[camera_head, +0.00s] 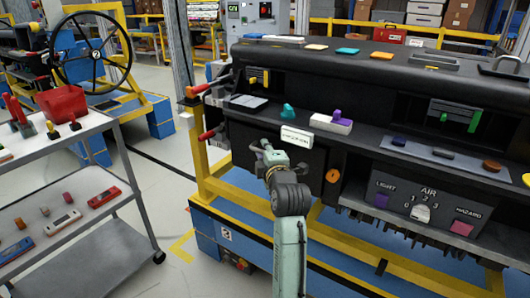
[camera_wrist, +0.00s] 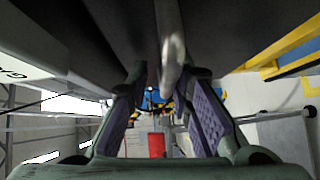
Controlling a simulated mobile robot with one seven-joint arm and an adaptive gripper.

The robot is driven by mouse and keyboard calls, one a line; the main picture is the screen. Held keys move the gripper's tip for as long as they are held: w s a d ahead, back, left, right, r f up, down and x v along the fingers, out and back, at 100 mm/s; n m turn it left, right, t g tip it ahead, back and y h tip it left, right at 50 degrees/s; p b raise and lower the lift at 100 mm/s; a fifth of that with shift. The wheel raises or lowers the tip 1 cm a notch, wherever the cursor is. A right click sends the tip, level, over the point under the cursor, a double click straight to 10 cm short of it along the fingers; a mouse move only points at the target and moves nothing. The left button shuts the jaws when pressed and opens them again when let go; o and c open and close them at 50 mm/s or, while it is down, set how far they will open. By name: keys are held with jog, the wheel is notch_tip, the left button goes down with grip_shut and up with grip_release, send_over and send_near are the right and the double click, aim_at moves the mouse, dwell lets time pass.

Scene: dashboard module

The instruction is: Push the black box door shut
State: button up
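The black box door (camera_head: 305,162) is a dark panel under a white label (camera_head: 297,136) on the front of the dashboard. My arm partly covers it, and I cannot tell how far it stands open. My gripper (camera_head: 262,147) is at the door's left side, just below the label. In the wrist view the dark door surface (camera_wrist: 115,25) fills the top. A curved grey metal bar (camera_wrist: 171,40), apparently a handle, reaches down toward the gap between my fingers (camera_wrist: 162,82). The purple-padded fingers are apart. I cannot tell whether they touch the bar.
An orange round knob (camera_head: 332,175) is right of the door. A yellow frame (camera_head: 212,185) runs below the dashboard. A grey cart (camera_head: 95,130) with tools stands left, with clear floor (camera_head: 165,200) between.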

jog(key=shift+d+f, duration=0.1)
jog(key=shift+f, duration=0.05)
dwell(0.3)
jog(key=shift+s+d, duration=0.1)
jog(key=shift+s, duration=0.1)
jog(key=s+d+r, duration=0.1)
jog(key=s, duration=1)
jog(key=shift+s+d, duration=0.2)
jog(key=shift+d, duration=0.05)
jog(key=shift+a+r, duration=0.1)
